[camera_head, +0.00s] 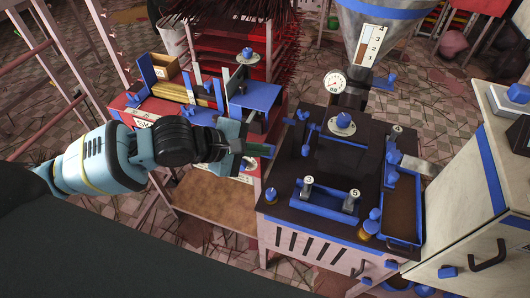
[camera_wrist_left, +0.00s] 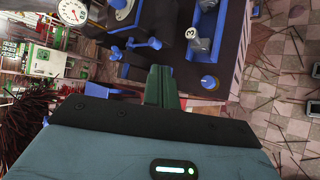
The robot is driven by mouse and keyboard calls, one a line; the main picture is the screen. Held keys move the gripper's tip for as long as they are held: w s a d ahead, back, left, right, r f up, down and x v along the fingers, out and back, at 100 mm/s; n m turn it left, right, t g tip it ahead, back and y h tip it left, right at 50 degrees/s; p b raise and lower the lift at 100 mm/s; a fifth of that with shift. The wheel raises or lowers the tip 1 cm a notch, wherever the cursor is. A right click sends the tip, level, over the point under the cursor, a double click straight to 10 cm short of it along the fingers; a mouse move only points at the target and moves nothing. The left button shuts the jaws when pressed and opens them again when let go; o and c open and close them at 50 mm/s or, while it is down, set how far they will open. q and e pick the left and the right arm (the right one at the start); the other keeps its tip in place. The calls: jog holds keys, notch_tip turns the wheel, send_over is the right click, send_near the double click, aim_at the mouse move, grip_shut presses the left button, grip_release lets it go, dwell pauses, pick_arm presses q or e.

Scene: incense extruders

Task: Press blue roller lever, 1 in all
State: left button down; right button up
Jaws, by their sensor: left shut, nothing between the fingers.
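The dark-topped extruder machine (camera_head: 345,160) has several blue parts, and I cannot tell for certain which one is the roller lever. A thin blue lever (camera_head: 309,139) stands near the left side of its top; a blue lever with a rounded end also shows in the left wrist view (camera_wrist_left: 146,45). A blue knob (camera_head: 271,195) sits at the front left corner. My left gripper (camera_head: 268,150) is shut and empty, its green fingertips just left of the machine top. In the left wrist view, the shut fingers (camera_wrist_left: 162,85) point toward the blue levers. My right gripper is out of view.
A pressure gauge (camera_head: 334,83) and a metal hopper (camera_head: 368,35) rise at the machine's back. Numbered posts stand on a blue bar (camera_head: 325,204) at its front. A wooden cart (camera_head: 215,198) lies below my left arm. A pale cabinet (camera_head: 465,190) stands at the right.

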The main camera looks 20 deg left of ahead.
pick_arm(q)
jog(key=shift+f, duration=0.3)
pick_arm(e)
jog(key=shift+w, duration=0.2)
pick_arm(q)
jog(key=shift+w+f, duration=0.15)
jog(key=shift+f, duration=0.3)
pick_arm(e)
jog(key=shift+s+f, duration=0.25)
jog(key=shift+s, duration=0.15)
pick_arm(q)
jog(key=shift+f, duration=0.2)
jog(key=shift+w, duration=0.1)
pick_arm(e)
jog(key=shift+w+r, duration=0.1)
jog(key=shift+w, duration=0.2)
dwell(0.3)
